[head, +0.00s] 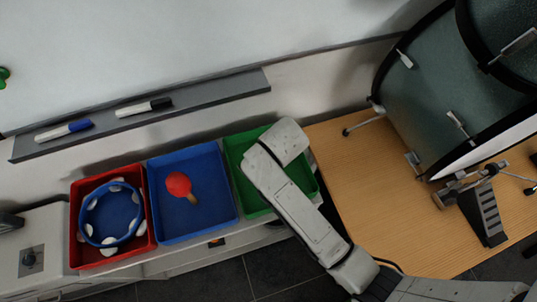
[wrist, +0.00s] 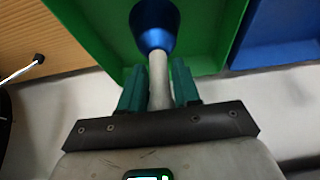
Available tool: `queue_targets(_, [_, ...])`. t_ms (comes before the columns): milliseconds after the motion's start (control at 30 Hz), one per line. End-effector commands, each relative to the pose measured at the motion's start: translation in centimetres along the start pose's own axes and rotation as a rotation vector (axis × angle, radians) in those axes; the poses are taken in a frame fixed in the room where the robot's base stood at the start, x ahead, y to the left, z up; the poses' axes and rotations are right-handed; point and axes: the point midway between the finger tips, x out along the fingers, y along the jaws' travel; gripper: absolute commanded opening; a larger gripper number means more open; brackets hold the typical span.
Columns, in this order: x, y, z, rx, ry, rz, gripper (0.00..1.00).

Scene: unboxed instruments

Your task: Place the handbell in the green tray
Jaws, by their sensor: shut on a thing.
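The handbell (wrist: 155,26) has a blue metallic bell and a pale handle, and it shows in the wrist view. My gripper (wrist: 159,88) is shut on its handle, with a green finger on each side. The bell points away from the gripper and lies over the green tray (wrist: 225,22) in that view. I cannot tell whether it touches the tray floor. In the head view my arm covers part of the green tray (head: 236,158), and the gripper and handbell are hidden behind the arm.
A blue tray (head: 225,208) with a red maraca (head: 178,184) stands left of the green tray. Further left, a red tray (head: 76,222) holds a blue tambourine (head: 84,229). A ledge with two markers runs behind. A drum (head: 430,95) and pedal (head: 485,215) stand on wood at right.

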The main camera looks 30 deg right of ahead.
Motion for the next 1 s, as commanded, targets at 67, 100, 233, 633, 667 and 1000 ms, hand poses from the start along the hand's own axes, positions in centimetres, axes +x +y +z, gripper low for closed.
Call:
queue_targets(67, [0.6,-0.1,-0.2,0.000,-0.001,0.001,0.00])
queue_targets(100, [0.8,-0.1,-0.2,0.000,0.000,0.000,0.00])
queue_targets(233, [2.0,-0.2,-0.4,0.000,-0.002,0.001,0.00])
queue_targets(633, [4.4,-0.2,0.7,-0.001,0.001,-0.001,0.00])
queue_targets(667, [4.4,-0.2,0.7,-0.001,0.001,-0.001,0.00])
queue_targets(1000, [4.6,-0.2,0.8,-0.001,0.000,-0.001,0.47])
